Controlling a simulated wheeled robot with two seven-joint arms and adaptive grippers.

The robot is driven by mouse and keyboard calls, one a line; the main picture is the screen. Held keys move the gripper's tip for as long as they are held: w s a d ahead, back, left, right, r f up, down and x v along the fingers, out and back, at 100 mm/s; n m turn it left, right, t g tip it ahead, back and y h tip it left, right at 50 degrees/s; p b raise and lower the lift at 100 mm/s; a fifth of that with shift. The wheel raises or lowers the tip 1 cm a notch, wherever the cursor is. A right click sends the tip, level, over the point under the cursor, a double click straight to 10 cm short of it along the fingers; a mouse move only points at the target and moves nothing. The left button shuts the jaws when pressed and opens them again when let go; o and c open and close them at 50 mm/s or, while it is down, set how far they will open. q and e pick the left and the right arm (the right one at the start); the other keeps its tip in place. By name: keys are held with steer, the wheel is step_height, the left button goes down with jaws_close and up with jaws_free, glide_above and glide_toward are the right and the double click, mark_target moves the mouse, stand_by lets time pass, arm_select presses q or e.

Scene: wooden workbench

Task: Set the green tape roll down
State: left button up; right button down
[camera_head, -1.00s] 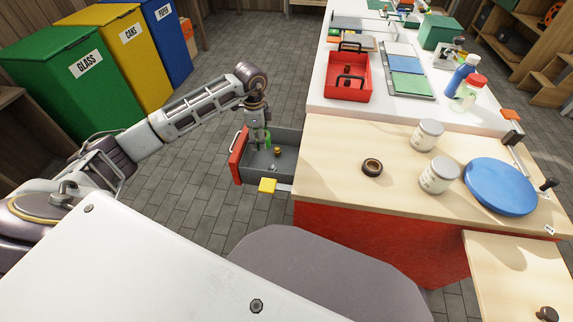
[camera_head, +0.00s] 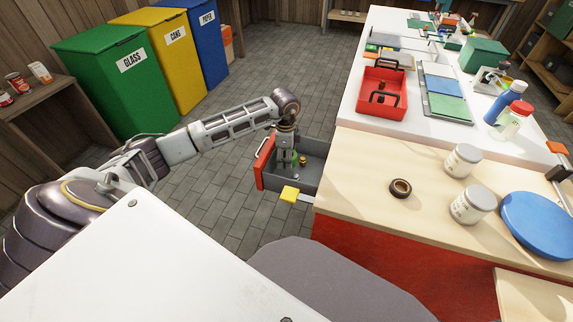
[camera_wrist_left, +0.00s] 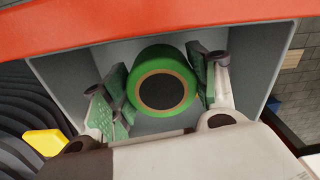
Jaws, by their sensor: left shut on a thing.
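The green tape roll (camera_wrist_left: 160,65) is between the green-padded fingers of my left gripper (camera_wrist_left: 162,88) in the left wrist view, its round face towards the camera. My left gripper (camera_head: 284,158) is shut on it and reaches down into the open grey drawer (camera_head: 318,148) with the red front. The grey drawer walls (camera_wrist_left: 245,65) surround the roll in the wrist view. I cannot tell whether the roll touches the drawer floor. In the head view the roll is mostly hidden by the gripper. My right gripper is not in view.
A small brass-coloured item (camera_head: 303,161) lies in the drawer beside the gripper. A yellow block (camera_head: 289,194) is at the drawer's near side. On the workbench (camera_head: 360,215) are a dark tape roll (camera_head: 400,188), two jars (camera_head: 462,160) and a blue disc (camera_head: 540,225).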

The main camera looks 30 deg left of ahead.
mark_target(286, 171)
arm_select(q)
step_height(286, 171, down, 3)
steer(key=shift+f+b, duration=0.2)
steer(key=shift+b, duration=0.15)
steer(key=shift+f, duration=0.55)
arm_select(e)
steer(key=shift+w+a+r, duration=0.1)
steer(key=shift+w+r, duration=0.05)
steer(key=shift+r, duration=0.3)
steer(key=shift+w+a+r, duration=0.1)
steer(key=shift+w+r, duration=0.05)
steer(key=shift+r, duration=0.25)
arm_select(q)
steer(key=shift+f, duration=0.1)
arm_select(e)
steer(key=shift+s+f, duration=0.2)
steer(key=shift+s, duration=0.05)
arm_select(q)
steer(key=o, duration=1)
steer(key=shift+o, duration=0.2)
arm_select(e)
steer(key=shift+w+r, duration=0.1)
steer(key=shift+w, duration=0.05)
